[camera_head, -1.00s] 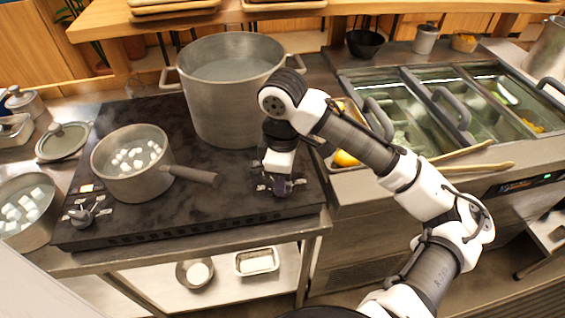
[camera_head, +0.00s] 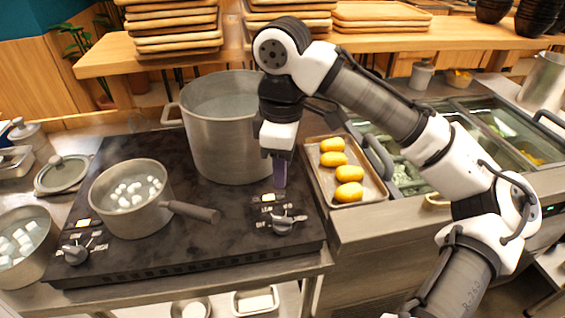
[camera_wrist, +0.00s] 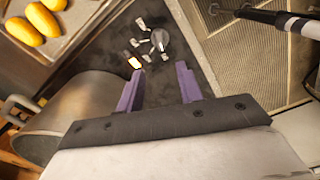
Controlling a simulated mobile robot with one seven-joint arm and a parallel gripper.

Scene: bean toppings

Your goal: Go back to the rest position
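My gripper (camera_head: 279,178) hangs pointing down above the front right of the black stove top, over the right-hand burner knob (camera_head: 283,224). In the wrist view my gripper (camera_wrist: 160,88) has its two purple fingers apart with nothing between them. The knob (camera_wrist: 159,40) shows beyond the fingertips, clear of them, beside a small lit indicator (camera_wrist: 135,62). The gripper is in front of the large metal pot (camera_head: 217,135).
A saucepan (camera_head: 128,214) with white cubes stands on the stove (camera_head: 190,255), its handle pointing right. A tray (camera_head: 375,183) of several yellow potato-like items lies right of the stove. Stacked wooden trays (camera_head: 178,42) sit on the shelf above.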

